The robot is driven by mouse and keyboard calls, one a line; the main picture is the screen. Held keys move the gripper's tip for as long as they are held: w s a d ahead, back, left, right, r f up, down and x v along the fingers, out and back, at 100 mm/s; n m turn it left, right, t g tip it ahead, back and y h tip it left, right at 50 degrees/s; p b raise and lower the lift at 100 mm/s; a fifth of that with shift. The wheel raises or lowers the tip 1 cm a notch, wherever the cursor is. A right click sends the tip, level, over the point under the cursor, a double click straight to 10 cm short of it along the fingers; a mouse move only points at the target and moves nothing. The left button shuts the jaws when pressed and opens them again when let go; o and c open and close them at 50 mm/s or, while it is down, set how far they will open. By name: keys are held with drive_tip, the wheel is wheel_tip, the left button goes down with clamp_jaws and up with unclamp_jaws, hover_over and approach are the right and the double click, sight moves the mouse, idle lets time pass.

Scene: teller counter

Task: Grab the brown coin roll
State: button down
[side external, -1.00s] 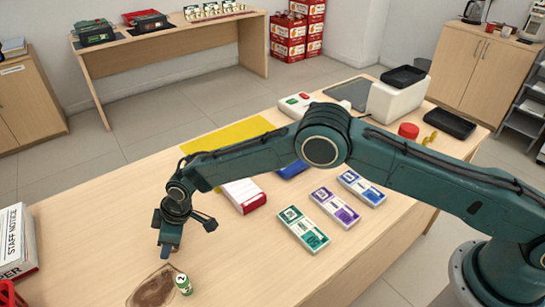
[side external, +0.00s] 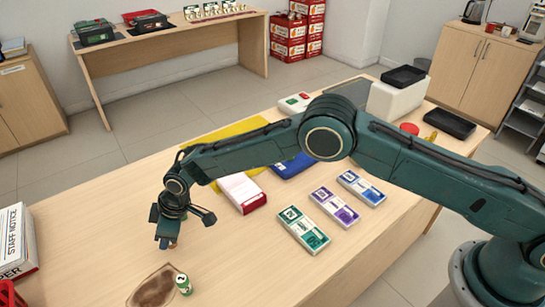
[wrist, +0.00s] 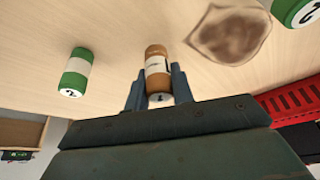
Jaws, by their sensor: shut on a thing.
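The brown coin roll (wrist: 157,60) has a white label band and a white end with a number. In the wrist view it sits between the two blue-grey fingers of my gripper (wrist: 157,88), which is shut on it. In the side view my gripper (side external: 167,243) points down over the wooden counter, beyond the brown stain. Only a small brownish bit of the roll shows at the fingertips there. Whether it is clear of the counter is hard to tell.
A green coin roll (side external: 184,285) stands beside the brown stain (side external: 153,289). Another green roll (wrist: 73,72) shows in the wrist view. Green, purple and blue-marked packs (side external: 303,230) lie to the right. A staff notice box (side external: 17,243) and red basket (side external: 10,295) are at left.

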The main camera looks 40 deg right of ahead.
wheel_tip(320, 180, up, 18)
idle(0.5)
idle(0.5)
